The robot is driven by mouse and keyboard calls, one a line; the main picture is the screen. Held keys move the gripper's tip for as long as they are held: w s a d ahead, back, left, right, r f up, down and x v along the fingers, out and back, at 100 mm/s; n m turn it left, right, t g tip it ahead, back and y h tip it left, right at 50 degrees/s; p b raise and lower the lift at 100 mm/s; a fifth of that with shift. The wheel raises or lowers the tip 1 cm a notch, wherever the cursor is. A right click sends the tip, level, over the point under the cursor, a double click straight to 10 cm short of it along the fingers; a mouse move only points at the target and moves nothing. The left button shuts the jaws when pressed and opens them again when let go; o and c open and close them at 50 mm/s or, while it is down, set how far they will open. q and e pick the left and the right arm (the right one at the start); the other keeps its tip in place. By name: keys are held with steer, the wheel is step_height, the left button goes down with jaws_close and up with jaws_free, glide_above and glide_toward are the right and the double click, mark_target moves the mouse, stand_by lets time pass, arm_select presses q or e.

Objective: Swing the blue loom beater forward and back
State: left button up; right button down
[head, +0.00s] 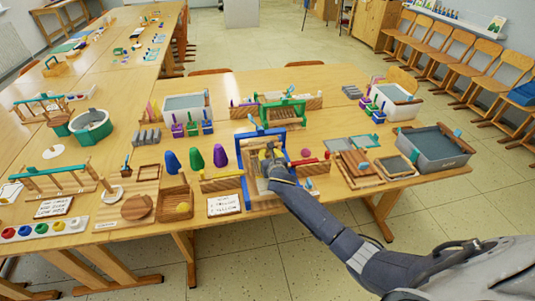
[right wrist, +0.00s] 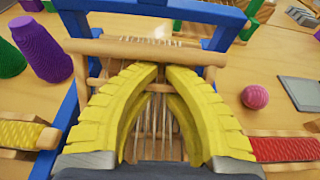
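The blue loom (head: 246,178) stands near the front edge of the table, with a blue frame and pale threads; its blue frame also shows in the right wrist view (right wrist: 215,40). A wooden crossbar (right wrist: 110,50) runs across the loom, and I take it to be the beater's bar. My right gripper (head: 265,155) reaches in over the loom from the front. Its yellow fingers (right wrist: 163,70) come together at the tips, right at the crossbar's lower edge. I cannot tell whether they press on the bar. My left gripper is out of view.
Purple (head: 220,156), green (head: 196,159) and blue (head: 171,161) cones stand left of the loom. A pink ball (head: 306,153) and a red piece (head: 307,161) lie close on its right. A green loom (head: 284,112) stands behind. Wooden frames and a grey bin (head: 434,148) are further right.

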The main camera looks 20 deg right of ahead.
steer(key=shift+w+f, duration=0.15)
steer(key=shift+w, duration=0.25)
